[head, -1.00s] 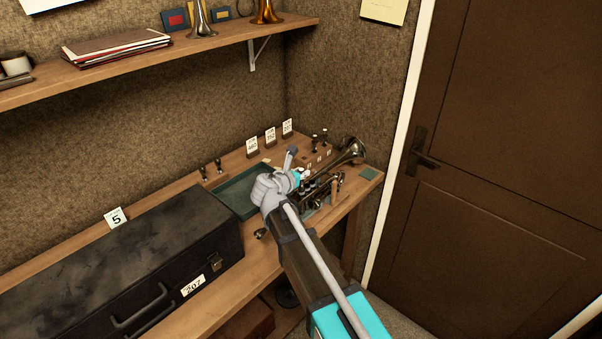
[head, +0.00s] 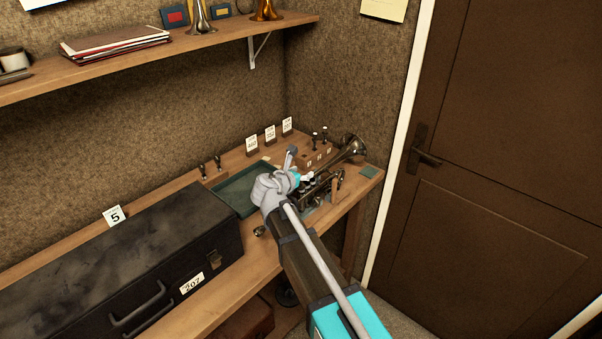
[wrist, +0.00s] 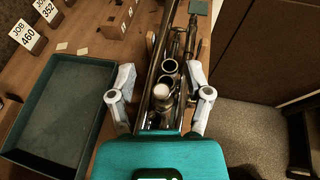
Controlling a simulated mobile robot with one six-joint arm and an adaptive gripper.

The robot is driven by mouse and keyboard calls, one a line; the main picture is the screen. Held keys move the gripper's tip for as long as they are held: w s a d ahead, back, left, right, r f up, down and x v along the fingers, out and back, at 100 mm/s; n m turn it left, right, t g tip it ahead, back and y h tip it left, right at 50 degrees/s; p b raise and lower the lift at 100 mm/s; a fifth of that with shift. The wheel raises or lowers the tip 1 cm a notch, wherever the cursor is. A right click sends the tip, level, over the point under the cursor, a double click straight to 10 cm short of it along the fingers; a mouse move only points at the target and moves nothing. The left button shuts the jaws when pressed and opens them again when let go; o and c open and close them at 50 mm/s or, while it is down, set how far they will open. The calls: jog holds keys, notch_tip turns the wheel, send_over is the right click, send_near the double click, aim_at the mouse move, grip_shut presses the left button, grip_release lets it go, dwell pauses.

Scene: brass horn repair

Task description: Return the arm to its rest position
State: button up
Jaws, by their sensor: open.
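My arm reaches from the bottom right of the head view to the bench. My gripper (head: 304,178) is at its end, over the near side of the brass horn (head: 345,150). In the wrist view my gripper (wrist: 162,100) has its two fingers spread, with nothing gripped between them. The horn's valves and tubing (wrist: 168,70) show below and between the fingers. I cannot tell whether the fingers touch the horn. My wrist hides part of the horn in the head view.
A green tray (head: 236,197) lies left of my gripper; it also shows in the wrist view (wrist: 22,128). A black case (head: 120,262) fills the bench's left. Job cards (head: 270,134) and a wooden block (head: 306,157) stand behind. A shelf (head: 150,57) hangs above. A door (head: 510,150) is right.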

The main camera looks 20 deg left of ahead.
jog(key=shift+d, duration=0.1)
dwell(0.7)
jog(key=s+d+f+m+g+h, duration=0.1)
jog(key=d+f+m+g, duration=0.3)
jog(key=d+m, duration=0.65)
jog(key=s+d+f+m+g+h, duration=0.1)
jog(key=d+f+m+g, duration=0.4)
jog(key=d, duration=1.1)
jog(key=s+d+f+m+g+y, duration=0.1)
jog(key=s+d+m+g+y, duration=0.1)
jog(key=s+d+m, duration=0.5)
jog(key=s+d+f+m+g+y, duration=0.2)
jog(key=s+d+m+g, duration=0.1)
jog(key=s+d+m, duration=0.4)
jog(key=d+m, duration=0.3)
jog(key=m, duration=0.1)
jog(key=shift+s+d+f, duration=0.25)
jog(key=shift+s, duration=0.1)
